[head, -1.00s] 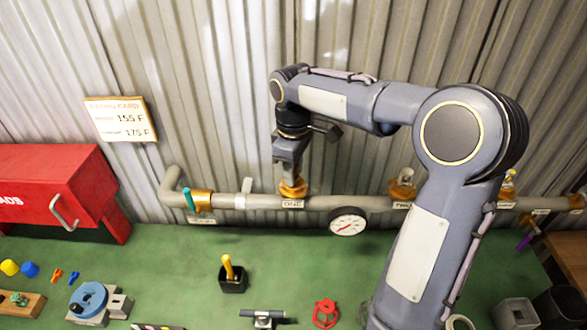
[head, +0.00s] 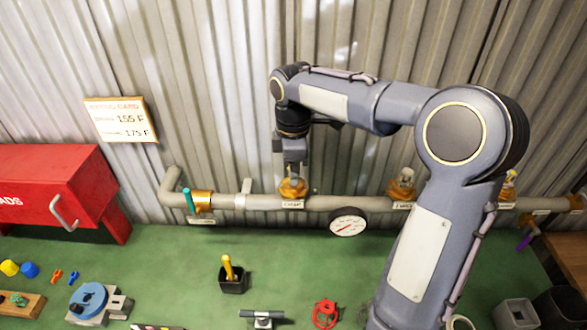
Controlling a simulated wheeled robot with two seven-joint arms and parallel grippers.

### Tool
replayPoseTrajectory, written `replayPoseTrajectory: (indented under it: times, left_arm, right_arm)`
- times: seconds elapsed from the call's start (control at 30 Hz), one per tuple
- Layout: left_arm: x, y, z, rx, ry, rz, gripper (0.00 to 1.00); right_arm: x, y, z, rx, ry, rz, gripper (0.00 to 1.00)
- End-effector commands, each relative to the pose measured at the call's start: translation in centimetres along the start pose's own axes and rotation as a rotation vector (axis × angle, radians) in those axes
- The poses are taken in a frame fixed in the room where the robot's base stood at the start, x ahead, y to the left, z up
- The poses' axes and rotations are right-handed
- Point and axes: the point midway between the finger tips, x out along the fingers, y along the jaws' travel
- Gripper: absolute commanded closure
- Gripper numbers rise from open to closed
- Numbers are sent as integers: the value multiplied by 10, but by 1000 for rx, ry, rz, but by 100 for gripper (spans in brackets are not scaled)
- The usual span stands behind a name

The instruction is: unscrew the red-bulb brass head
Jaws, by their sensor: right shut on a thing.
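A second brass fitting with a pale head (head: 402,183) stands farther right on the pipe. A third head (head: 509,180) with a yellowish bulb is partly behind my right arm. My left gripper is not in view.
A gauge (head: 348,222) hangs under the pipe. A teal-handled valve (head: 189,200) is at the pipe's left end. A red cabinet (head: 50,180) stands at left. The green bench holds a black cup (head: 232,282), a blue round vise (head: 90,300) and a red handwheel (head: 325,313).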

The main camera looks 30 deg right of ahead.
Motion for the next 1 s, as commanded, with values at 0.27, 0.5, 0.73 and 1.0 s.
replayPoseTrajectory:
  times: [0.27,0.5,0.73,1.0]
  left_arm:
    - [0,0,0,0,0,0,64]
    - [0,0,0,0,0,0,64]
    - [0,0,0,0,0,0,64]
    - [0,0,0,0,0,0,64]
  right_arm:
    - [-9,0,0,1,2,2,98]
    - [-16,0,0,1,1,2,98]
    - [-23,0,0,1,1,2,98]
    - [-28,0,0,0,1,1,98]
